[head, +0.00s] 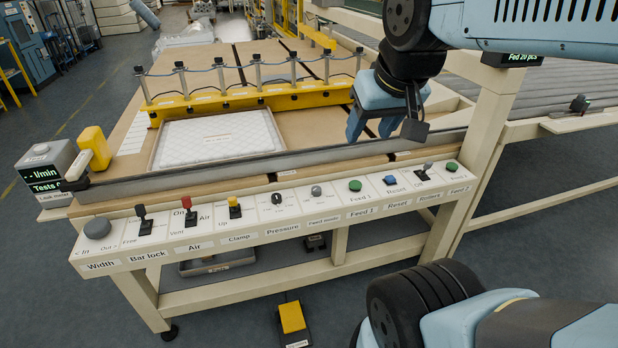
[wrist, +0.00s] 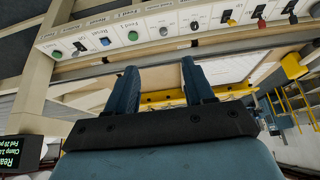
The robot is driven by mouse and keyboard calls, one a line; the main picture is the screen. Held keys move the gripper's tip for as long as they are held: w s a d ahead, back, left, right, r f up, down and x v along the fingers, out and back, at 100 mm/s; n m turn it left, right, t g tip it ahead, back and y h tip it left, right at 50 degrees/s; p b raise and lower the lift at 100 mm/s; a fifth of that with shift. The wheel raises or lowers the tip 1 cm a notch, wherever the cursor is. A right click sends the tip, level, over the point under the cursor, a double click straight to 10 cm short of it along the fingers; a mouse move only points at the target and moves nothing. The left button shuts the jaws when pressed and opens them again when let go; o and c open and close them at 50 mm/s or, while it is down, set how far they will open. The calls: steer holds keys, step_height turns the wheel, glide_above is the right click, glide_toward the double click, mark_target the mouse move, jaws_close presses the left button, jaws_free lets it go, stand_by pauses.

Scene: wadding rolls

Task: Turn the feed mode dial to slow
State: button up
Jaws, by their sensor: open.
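The feed mode dial (head: 316,191) is a small grey knob on the sloped white control strip, between the black pressure dial (head: 277,198) and the green Feed 1 button (head: 355,186). It also shows in the wrist view (wrist: 163,31), near the top, beyond the fingertips. Its setting is too small to read. My gripper (head: 372,128) is open and empty, with blue fingers pointing down above the machine bed, behind and to the right of the dial. In the wrist view the fingers (wrist: 160,70) stand apart with nothing between them. The gripper touches no control.
Levers with red (head: 186,203) and yellow (head: 233,201) tops stand left of the dials. A blue Reset button (head: 390,180) and the Rollers lever (head: 425,170) are to the right. A grey bar (head: 250,165) runs behind the strip. A cream post (head: 490,120) stands at right.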

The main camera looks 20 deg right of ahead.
steer(key=shift+o, duration=0.4)
steer(key=shift+w, duration=0.35)
steer(key=m+g, duration=0.6)
steer(key=m, duration=0.8)
glide_above(316, 188)
step_height(316, 188, down, 21)
steer(key=shift+n, duration=0.3)
step_height(316, 188, down, 13)
steer(key=shift+r, duration=0.1)
steer(key=c, duration=1)
steer(key=shift+c, duration=0.2)
